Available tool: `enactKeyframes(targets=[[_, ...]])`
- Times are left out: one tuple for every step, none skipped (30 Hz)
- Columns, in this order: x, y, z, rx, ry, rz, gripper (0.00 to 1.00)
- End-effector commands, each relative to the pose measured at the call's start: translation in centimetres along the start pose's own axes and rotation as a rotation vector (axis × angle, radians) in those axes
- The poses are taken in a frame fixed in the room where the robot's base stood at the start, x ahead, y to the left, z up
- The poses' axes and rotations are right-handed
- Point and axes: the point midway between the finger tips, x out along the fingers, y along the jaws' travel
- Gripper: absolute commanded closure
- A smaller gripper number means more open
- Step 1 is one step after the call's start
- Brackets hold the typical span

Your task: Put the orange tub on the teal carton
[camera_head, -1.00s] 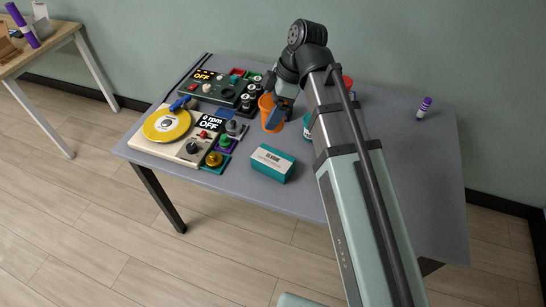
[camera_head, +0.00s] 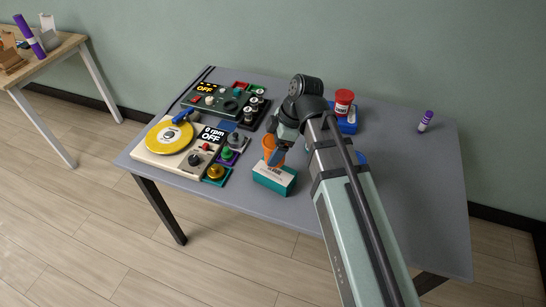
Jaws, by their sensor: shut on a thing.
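The teal carton (camera_head: 273,180), a box with a white label on top, lies near the table's front edge. The orange tub (camera_head: 269,146) is upright at the carton's back edge, partly hidden by my gripper. My gripper (camera_head: 277,156) is shut on the tub. The tub's lower end overlaps the carton's top in the picture; I cannot tell whether it touches the carton or is held just above it.
A turntable with a yellow disc (camera_head: 169,138) and control boxes stand to the left. A red jar (camera_head: 344,102) is on a blue block (camera_head: 347,124) behind my arm. A purple marker (camera_head: 425,121) stands at the right.

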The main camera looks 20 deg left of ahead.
Motion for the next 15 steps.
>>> enactKeyframes(targets=[[0.2, 0.0, 0.1, 0.0, 0.001, 0.0, 0.72], [0.3, 0.0, 0.1, 0.0, 0.001, 0.0, 0.72], [0.4, 0.0, 0.2, 0.0, 0.0, 0.0, 0.72], [0.6, 0.0, 0.2, 0.0, 0.0, -0.001, 0.72], [0.7, 0.0, 0.3, 0.0, 0.0, -0.001, 0.72], [1.0, 0.0, 0.4, 0.0, 0.0, -0.001, 0.72], [1.3, 0.0, 0.5, 0.0, 0.0, -0.001, 0.72], [1.5, 0.0, 0.6, 0.001, 0.0, 0.0, 0.72], [1.9, -0.1, 0.8, 0.001, 0.0, -0.001, 0.72], [2.3, -0.1, 0.9, 0.001, 0.0, -0.001, 0.72], [2.6, -0.1, 1.1, 0.001, 0.0, -0.002, 0.72], [3.0, -0.1, 1.2, 0.002, 0.0, -0.002, 0.72], [3.3, 0.0, 1.4, 0.001, 0.0, -0.001, 0.72], [3.5, 0.0, 1.5, 0.001, 0.0, 0.0, 0.72], [3.8, 0.0, 1.6, 0.001, 0.0, 0.0, 0.72]])
